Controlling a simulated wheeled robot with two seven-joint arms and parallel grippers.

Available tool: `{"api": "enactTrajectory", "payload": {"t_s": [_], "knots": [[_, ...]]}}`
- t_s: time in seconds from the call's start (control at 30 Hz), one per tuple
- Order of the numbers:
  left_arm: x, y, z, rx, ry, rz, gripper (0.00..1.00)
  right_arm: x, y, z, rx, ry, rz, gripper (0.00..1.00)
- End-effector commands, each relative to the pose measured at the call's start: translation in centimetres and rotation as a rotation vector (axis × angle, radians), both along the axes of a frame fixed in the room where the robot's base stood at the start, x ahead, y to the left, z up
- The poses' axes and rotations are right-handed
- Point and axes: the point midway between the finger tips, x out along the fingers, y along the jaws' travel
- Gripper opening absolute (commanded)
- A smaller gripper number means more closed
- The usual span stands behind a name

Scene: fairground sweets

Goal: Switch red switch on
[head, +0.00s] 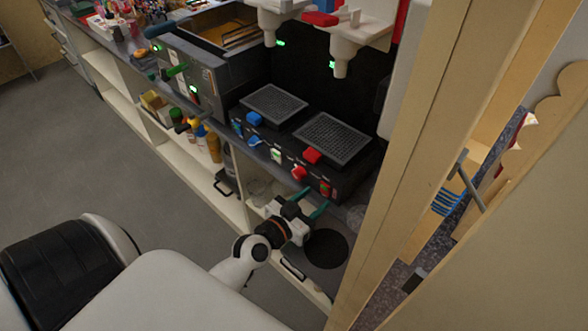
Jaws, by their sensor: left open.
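A black machine with two grey drip grates stands on the counter, and its front panel carries a row of coloured switches. A red switch (325,188) sits at the right end of this panel. Red pieces also show further left on the panel (299,172) and by the right grate (312,155). My left gripper (310,202) is open and empty, with its two teal fingers pointing at the right end of the panel, just short of the red switch. I cannot tell whether a fingertip touches it. My right gripper is not in view.
White dispensers (343,45) hang above the grates. A fryer-like machine (196,75) stands to the left. A wooden post (415,150) rises close on the right. Shelves with bottles (213,146) lie below the counter. The grey floor at left is clear.

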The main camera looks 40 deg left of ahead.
Motion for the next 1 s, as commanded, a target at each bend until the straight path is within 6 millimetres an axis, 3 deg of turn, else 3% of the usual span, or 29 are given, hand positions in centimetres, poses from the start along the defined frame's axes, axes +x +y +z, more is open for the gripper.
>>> {"api": "enactTrajectory", "payload": {"t_s": [0.2,0.43,0.63,1.0], "knots": [[-4.7,0.7,0.3,0.003,0.004,-0.002,0.47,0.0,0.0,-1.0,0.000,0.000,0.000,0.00],[-8.2,1.2,0.9,0.003,0.001,-0.001,0.47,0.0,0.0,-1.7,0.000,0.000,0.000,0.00],[-9.5,1.4,1.3,0.002,-0.001,0.000,0.47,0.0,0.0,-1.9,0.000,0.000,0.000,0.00],[-9.6,1.4,1.4,0.001,-0.002,0.000,0.47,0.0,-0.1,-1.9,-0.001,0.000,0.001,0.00]]}}
